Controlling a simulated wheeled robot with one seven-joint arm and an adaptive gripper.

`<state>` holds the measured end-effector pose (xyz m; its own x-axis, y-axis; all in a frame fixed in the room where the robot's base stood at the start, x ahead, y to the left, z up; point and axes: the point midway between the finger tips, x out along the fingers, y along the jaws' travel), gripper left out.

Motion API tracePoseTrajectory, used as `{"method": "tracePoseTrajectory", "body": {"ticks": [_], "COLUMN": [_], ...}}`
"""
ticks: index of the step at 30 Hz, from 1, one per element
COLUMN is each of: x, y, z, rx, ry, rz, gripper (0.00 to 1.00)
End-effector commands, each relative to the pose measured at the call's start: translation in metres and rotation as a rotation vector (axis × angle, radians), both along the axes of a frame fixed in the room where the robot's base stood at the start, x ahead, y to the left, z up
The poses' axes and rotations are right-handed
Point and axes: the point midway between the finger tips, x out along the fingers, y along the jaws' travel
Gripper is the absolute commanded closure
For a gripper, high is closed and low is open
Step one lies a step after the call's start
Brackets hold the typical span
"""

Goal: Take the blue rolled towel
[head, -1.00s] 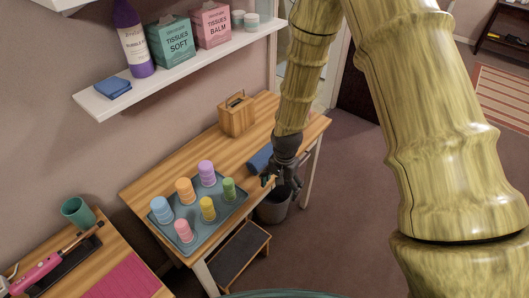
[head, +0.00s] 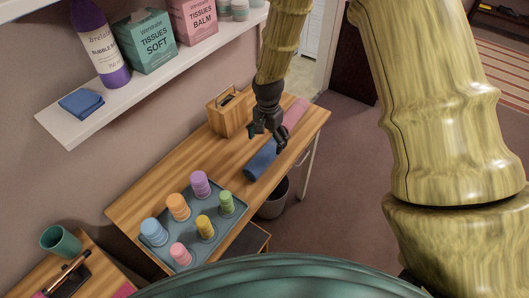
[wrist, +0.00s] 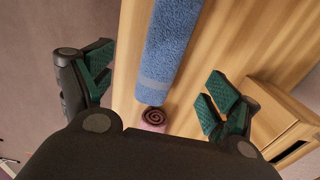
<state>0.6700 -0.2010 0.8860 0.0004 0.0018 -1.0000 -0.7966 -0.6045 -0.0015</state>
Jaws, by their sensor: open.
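The blue rolled towel (head: 262,160) lies on the wooden table, near its right edge in the head view. In the wrist view the blue towel (wrist: 170,45) runs from the top edge down to between my fingers. My gripper (head: 267,138) is open and empty above the towel's far end. In the wrist view the green-padded fingers of my gripper (wrist: 160,95) stand apart on either side of the towel, and neither visibly touches it. A pink rolled towel (head: 296,112) lies just beyond the blue one; its spiral end (wrist: 154,118) shows in the wrist view.
A wooden box (head: 228,117) stands beside the towels, close to my right finger in the wrist view. A tray (head: 222,232) of several coloured containers sits on the table's near part. A shelf (head: 135,90) with bottles and tissue boxes hangs above. A bin (head: 273,198) stands below the table.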

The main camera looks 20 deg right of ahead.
Motion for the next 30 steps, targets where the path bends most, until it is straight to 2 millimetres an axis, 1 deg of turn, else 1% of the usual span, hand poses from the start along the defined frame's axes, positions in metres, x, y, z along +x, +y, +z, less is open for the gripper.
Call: {"method": "tracePoseTrajectory", "body": {"ticks": [3, 6, 9, 17, 30], "x": [0.001, 0.001, 0.001, 0.0, -0.002], "y": [0.004, 0.005, 0.005, 0.004, 0.007], "z": [-0.013, -0.023, -0.029, -0.038, -0.076], "rx": [-0.001, -0.001, -0.001, -0.001, 0.0], "ry": [0.001, 0.001, 0.001, 0.001, 0.0], "rz": [0.006, 0.007, 0.007, 0.005, 0.002], "gripper": [0.11, 0.11, 0.11, 0.11, 0.11]}}
